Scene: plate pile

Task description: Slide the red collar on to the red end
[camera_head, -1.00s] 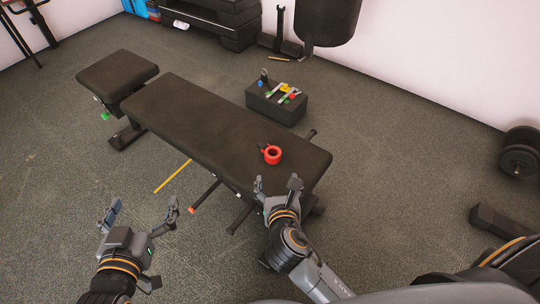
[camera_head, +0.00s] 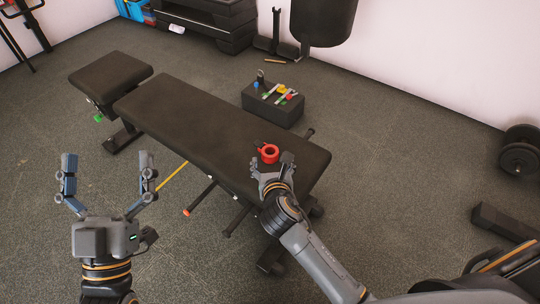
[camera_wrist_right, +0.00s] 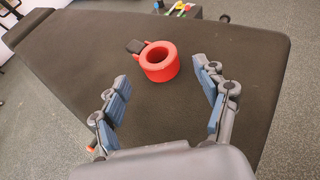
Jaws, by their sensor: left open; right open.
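The red collar (camera_head: 269,152) is a thick ring with a black tab, lying on the bench pad near its right end. It also shows in the right wrist view (camera_wrist_right: 159,66), its black tab (camera_wrist_right: 135,46) at its upper left. My right gripper (camera_head: 271,166) is open just in front of the collar. In the right wrist view the collar is beyond and between the fingertips (camera_wrist_right: 161,74), apart from them. My left gripper (camera_head: 107,162) is open and empty over the floor to the left. A dark box (camera_head: 272,106) behind the bench holds a rack with coloured ends, including a red one (camera_head: 289,97).
The black bench (camera_head: 205,125) runs across the middle, with its pad clear apart from the collar. Its metal legs and levers stick out below. Floor is free at left.

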